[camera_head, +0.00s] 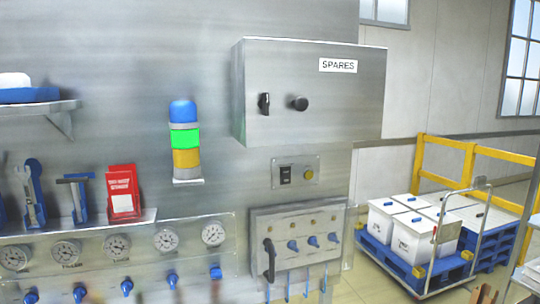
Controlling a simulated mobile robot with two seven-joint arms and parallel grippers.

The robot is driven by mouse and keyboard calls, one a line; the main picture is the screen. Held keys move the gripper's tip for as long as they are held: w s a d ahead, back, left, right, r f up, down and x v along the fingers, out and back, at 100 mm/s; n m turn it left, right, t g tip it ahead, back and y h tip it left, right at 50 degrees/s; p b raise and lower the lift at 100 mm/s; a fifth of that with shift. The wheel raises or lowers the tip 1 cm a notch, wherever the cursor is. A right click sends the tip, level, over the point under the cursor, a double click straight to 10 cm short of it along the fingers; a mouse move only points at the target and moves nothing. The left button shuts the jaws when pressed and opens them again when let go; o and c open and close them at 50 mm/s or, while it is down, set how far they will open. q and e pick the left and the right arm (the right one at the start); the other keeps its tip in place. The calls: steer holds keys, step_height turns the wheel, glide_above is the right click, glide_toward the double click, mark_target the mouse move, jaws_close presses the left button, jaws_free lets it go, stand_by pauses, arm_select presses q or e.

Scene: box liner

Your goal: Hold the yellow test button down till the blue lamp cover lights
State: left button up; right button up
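The yellow test button (308,174) is on a small grey plate (295,183) on the metal wall, right of a black switch (285,174). Nothing touches the button. The lamp tower stands on a small white bracket to the left. Its blue lamp cover (183,111) is on top and looks unlit. The green section (185,139) below it is bright and looks lit. The amber section (186,158) at the bottom looks dull. I see neither of my grippers clearly in the head view.
A grey SPARES cabinet (310,95) juts out above the button. A valve panel (298,240) with a black handle is below. Gauges and a tool shelf (80,228) are on the left. A cart with white boxes (410,235) stands right. A small dark shape (484,294) at the bottom edge is unclear.

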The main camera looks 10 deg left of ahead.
arm_select(q)
steer(key=shift+c, duration=0.2)
stand_by(0.3)
jaws_close()
stand_by(1.5)
